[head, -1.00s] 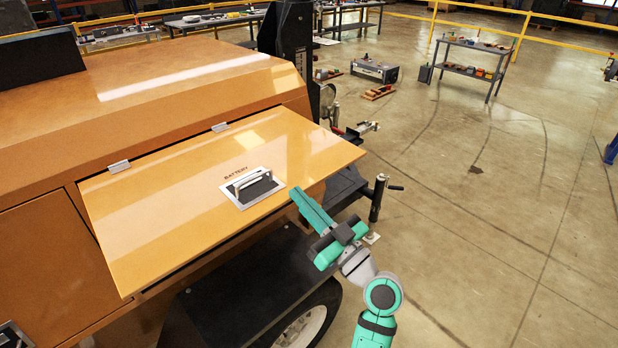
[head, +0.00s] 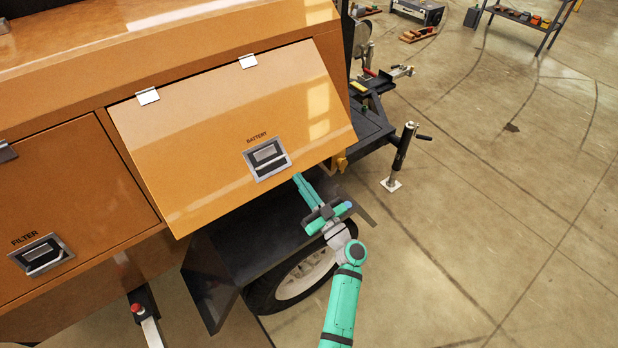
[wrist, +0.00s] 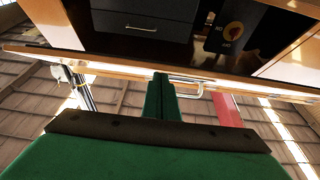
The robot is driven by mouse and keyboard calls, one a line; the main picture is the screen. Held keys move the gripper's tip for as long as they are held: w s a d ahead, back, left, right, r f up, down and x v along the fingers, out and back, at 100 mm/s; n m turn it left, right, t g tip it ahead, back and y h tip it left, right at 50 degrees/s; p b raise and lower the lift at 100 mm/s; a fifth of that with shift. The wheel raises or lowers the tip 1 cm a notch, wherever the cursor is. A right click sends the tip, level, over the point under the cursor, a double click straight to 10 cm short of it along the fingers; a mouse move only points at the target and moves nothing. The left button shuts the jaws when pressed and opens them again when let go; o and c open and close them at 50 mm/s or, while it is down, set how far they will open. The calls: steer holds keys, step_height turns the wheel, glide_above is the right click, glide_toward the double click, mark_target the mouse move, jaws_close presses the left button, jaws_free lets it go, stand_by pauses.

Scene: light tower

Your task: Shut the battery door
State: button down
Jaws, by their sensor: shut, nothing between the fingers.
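The battery door (head: 225,125) is an orange panel hinged along its top edge, with a recessed grey latch handle (head: 267,158) near its lower edge. It stands partly open, its lower edge out from the body. My gripper (head: 298,178) is shut and empty, its tips close by the door's lower edge, just right of and below the handle. In the wrist view the shut fingers (wrist: 164,80) reach the door's edge (wrist: 110,67), with a silver bar handle (wrist: 188,84) beside them; contact is unclear. Dark contents (wrist: 145,25) of the compartment show beyond that edge.
A closed filter door (head: 85,180) is at the left. A black fender (head: 225,255) and wheel (head: 300,275) lie below the battery door. A jack stand (head: 403,155) and hitch parts stand to the right.

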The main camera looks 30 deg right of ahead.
steer(key=shift+w+a+f, duration=0.2)
steer(key=shift+w+f, duration=0.8)
steer(key=shift+f, duration=0.05)
